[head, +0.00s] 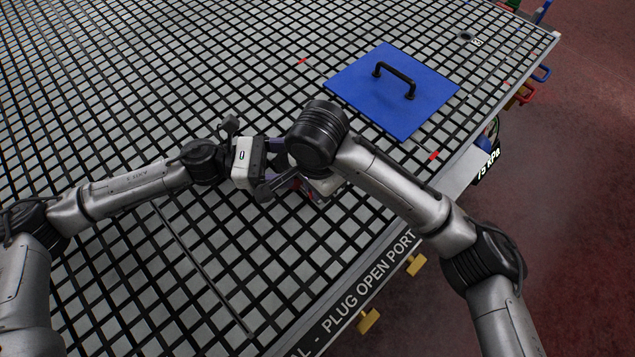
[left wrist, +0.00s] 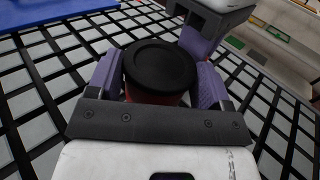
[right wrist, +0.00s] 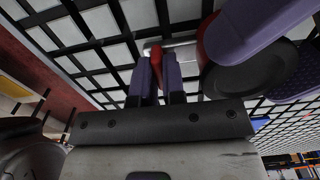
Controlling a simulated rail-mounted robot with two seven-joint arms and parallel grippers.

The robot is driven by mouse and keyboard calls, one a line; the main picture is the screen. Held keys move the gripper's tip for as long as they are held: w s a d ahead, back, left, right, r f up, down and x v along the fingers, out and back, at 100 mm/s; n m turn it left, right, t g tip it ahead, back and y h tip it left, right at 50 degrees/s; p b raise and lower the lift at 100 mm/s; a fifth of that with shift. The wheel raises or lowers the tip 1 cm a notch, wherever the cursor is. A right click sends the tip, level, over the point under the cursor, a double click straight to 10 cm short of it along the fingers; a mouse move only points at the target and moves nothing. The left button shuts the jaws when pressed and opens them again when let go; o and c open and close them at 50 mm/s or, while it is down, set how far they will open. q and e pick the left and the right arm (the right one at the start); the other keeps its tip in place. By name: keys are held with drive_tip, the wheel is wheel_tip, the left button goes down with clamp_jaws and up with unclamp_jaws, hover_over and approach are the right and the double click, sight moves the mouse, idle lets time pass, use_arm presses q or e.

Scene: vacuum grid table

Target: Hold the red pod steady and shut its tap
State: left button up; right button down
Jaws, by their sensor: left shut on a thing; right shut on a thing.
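The red pod (left wrist: 160,68) has a round black top and a red body, and it stands between the purple fingers of my left gripper (left wrist: 156,80). In the right wrist view the pod (right wrist: 250,78) shows at the right. There its tap has a red lever (right wrist: 156,54) beside a silver pipe (right wrist: 182,50). My right gripper (right wrist: 158,75) is shut on the red lever. In the head view my arms hide most of the pod, and the right fingers are hidden too. The lever's exact angle is hard to tell.
The table is a grid of pale squares (head: 120,90) with black gaps. A blue plate (head: 395,110) with a black handle lies behind my right arm. The table's front edge (head: 345,300) carries lettering and yellow handles (head: 368,320). The left and far grid is clear.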

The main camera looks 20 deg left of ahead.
drive_tip(key=shift+w, duration=0.1)
drive_tip(key=c, duration=1.2)
unclamp_jaws()
wheel_tip(320, 180, up, 12)
use_arm(q)
drive_tip(key=o, duration=1.1)
